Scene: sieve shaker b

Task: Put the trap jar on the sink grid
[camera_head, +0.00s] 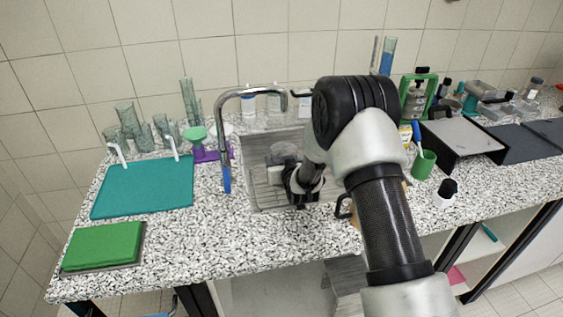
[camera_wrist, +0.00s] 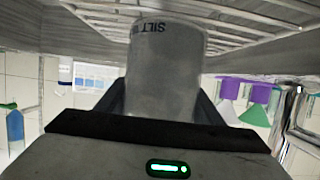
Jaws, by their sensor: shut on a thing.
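The trap jar (camera_wrist: 165,75) is a cloudy grey cylinder with dark lettering that begins "SILT". My gripper (camera_wrist: 167,100) is shut on it, with one dark finger on each side. In the head view the jar (camera_head: 283,152) shows over the sink basin, just beyond my gripper (camera_head: 292,176), which is partly hidden by my arm. The sink grid (camera_head: 264,188) is a set of metal bars in the basin. Its bars (camera_wrist: 105,17) run close past the jar's far end in the wrist view. I cannot tell whether the jar touches them.
A chrome faucet (camera_head: 223,130) arches at the basin's left. A teal mat (camera_head: 145,188) and a green board (camera_head: 103,246) lie farther left, with glassware behind. A green cup (camera_head: 424,164) and a black-capped bottle (camera_head: 444,194) stand right of my arm.

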